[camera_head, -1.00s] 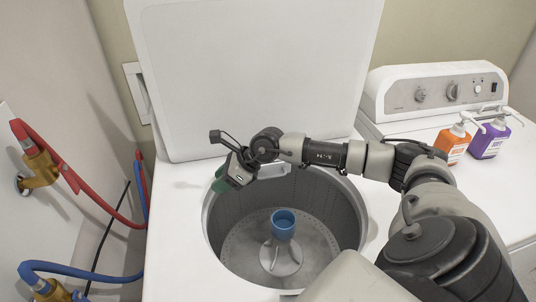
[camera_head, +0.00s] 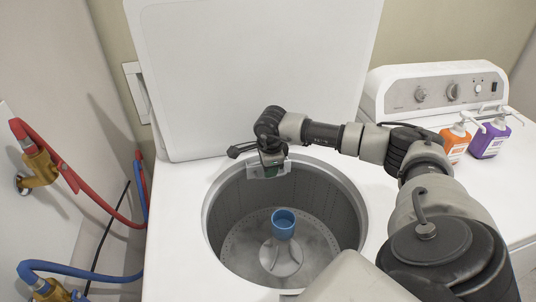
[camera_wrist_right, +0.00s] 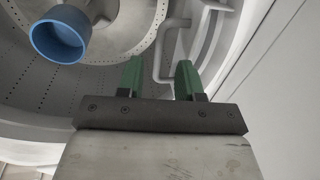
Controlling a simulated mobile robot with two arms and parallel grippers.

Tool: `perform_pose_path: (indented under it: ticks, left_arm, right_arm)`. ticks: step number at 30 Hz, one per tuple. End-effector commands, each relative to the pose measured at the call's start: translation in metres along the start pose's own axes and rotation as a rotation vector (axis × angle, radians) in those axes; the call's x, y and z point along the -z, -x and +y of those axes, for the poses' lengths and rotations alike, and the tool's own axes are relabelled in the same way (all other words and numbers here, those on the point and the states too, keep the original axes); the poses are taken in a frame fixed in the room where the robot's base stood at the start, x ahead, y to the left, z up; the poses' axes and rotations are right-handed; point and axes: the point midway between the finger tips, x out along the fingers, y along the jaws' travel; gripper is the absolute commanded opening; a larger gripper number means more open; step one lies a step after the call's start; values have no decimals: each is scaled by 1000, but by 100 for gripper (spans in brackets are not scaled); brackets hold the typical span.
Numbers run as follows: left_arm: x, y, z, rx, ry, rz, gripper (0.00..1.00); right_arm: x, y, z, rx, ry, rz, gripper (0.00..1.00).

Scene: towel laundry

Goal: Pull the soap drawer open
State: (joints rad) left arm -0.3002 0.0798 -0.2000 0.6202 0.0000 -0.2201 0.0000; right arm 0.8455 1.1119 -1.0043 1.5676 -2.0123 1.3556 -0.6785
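My right gripper (camera_head: 268,165) hangs at the back rim of the open washer tub (camera_head: 340,210). In the right wrist view, the gripper's two green fingers (camera_wrist_right: 160,61) are apart, with a clear gap between them. A pale grey bar-shaped handle (camera_wrist_right: 159,55), which looks like the soap drawer's handle, shows in the gap between the fingers. I cannot tell how far beyond the fingertips it lies, and no grip on it shows. In the head view the drawer cannot be made out behind the gripper. My left gripper is not in view.
A blue cup-topped agitator (camera_head: 283,225) stands in the tub; its blue top (camera_wrist_right: 60,35) shows in the wrist view. The raised white lid (camera_head: 255,75) is behind. Orange (camera_head: 456,143) and purple (camera_head: 490,140) bottles stand right. Red (camera_head: 75,180) and blue hoses (camera_head: 80,270) are left.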

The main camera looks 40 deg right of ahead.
Motion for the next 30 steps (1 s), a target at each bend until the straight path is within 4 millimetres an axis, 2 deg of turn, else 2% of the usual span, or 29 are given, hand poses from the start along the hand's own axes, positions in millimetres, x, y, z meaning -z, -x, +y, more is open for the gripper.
perform_pose_path:
  ticks: [3,7,18,25,30]
  left_arm:
    - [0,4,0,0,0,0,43]
    - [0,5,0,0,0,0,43]
    - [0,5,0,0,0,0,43]
    - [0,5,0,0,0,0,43]
    - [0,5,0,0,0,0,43]
  right_arm:
    - [0,-18,0,-3,-1,-1,36]
    - [0,-31,0,-1,0,-1,36]
    - [0,-37,0,0,0,-1,36]
    - [0,-37,0,0,0,-1,1]
    - [0,-37,0,0,0,-2,0]
